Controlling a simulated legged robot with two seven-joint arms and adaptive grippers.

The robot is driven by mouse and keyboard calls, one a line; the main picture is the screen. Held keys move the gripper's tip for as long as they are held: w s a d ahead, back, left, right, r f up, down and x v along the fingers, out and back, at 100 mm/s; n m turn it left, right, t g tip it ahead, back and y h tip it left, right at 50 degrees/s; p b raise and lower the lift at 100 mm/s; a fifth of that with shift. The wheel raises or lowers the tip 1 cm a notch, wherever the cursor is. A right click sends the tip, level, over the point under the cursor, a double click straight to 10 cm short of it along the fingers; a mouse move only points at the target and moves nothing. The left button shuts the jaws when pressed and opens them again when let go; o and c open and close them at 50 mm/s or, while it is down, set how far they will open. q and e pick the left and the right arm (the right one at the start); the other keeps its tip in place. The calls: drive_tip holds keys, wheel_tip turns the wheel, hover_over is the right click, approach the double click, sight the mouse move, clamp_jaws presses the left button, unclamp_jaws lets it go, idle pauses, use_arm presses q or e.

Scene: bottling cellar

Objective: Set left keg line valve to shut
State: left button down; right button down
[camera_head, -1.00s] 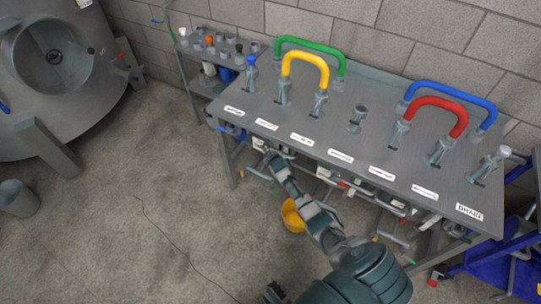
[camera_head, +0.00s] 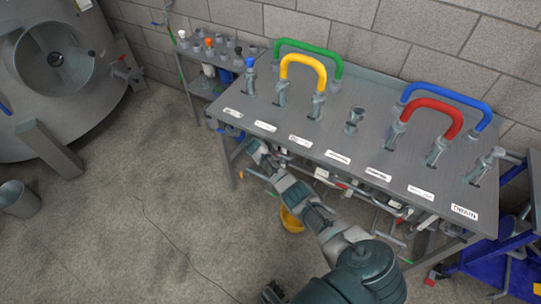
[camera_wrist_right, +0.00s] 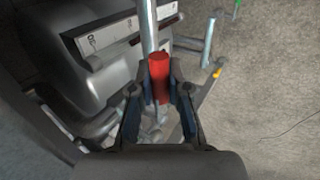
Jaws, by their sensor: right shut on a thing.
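In the right wrist view my right gripper (camera_wrist_right: 160,92) is closed around a red grip (camera_wrist_right: 159,68) at the end of a grey metal bar. In the head view my right arm reaches to the front edge of the panel table, and its gripper (camera_head: 255,148) is small and partly hidden there. Several valve levers and pipes (camera_head: 340,184) sit under that edge. I cannot tell from the labels which one is the left keg line valve. My left gripper is not clearly seen.
The grey panel table (camera_head: 330,128) carries a green hose (camera_head: 308,47), a yellow hose (camera_head: 303,59), a blue hose (camera_head: 447,91) and a red hose (camera_head: 433,103). A yellow bucket (camera_head: 291,220) stands below. A tank (camera_head: 60,70) is at left.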

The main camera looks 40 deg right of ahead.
drive_tip(key=shift+w+a+r, duration=0.15)
drive_tip(key=shift+w+r, duration=0.05)
idle(0.3)
drive_tip(key=c, duration=1.3)
unclamp_jaws()
drive_tip(key=shift+o, duration=0.9)
drive_tip(key=shift+w+f, duration=0.1)
drive_tip(key=shift+f, duration=0.15)
drive_tip(key=shift+r, duration=0.15)
drive_tip(key=v, duration=1.1)
drive_tip(key=shift+a+r, duration=0.2)
